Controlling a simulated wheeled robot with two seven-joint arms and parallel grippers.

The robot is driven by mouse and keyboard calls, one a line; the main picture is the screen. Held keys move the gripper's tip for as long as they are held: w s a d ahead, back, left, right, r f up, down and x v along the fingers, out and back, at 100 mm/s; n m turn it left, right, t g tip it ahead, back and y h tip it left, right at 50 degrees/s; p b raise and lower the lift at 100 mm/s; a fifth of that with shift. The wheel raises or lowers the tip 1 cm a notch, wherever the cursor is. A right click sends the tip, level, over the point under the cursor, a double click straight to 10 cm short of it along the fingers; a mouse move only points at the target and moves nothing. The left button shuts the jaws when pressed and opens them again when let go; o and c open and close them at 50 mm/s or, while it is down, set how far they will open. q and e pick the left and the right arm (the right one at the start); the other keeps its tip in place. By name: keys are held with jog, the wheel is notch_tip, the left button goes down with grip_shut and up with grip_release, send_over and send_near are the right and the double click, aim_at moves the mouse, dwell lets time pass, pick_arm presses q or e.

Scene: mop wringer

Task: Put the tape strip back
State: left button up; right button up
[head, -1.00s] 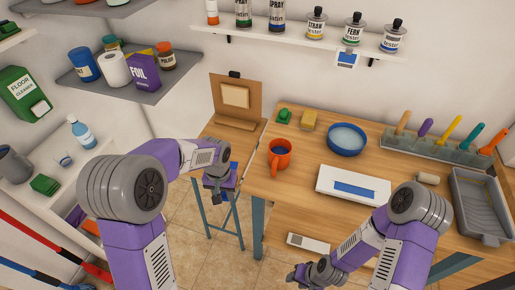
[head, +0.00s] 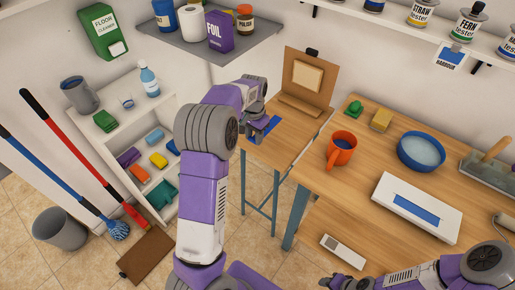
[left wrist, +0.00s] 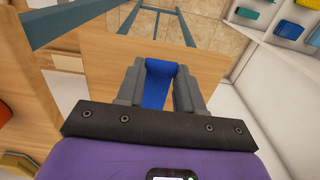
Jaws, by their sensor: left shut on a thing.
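My left gripper (head: 258,131) is shut on a blue strip (head: 270,126), the tape strip by its look. It holds the strip near the left edge of the small wooden side table (head: 290,150). In the left wrist view the strip (left wrist: 157,84) lies between the two fingers (left wrist: 157,90), with the tabletop around it. I cannot tell whether the strip touches the table. My right gripper (head: 345,284) is at the bottom edge of the head view, partly cut off, and its jaws are unclear.
An easel-like brown board (head: 311,72) stands at the back of the side table. The workbench holds an orange mug (head: 341,150), a blue bowl (head: 421,152) and a white panel with a blue rectangle (head: 430,230).

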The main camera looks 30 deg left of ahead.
pick_arm(q)
notch_tip(320, 180, down, 7)
jog(key=shift+r+b, duration=0.1)
jog(key=shift+b, duration=0.85)
jog(key=shift+f, duration=0.2)
jog(key=o, duration=1)
notch_tip(320, 180, up, 12)
jog(key=p, duration=0.4)
jog(key=shift+r, duration=0.2)
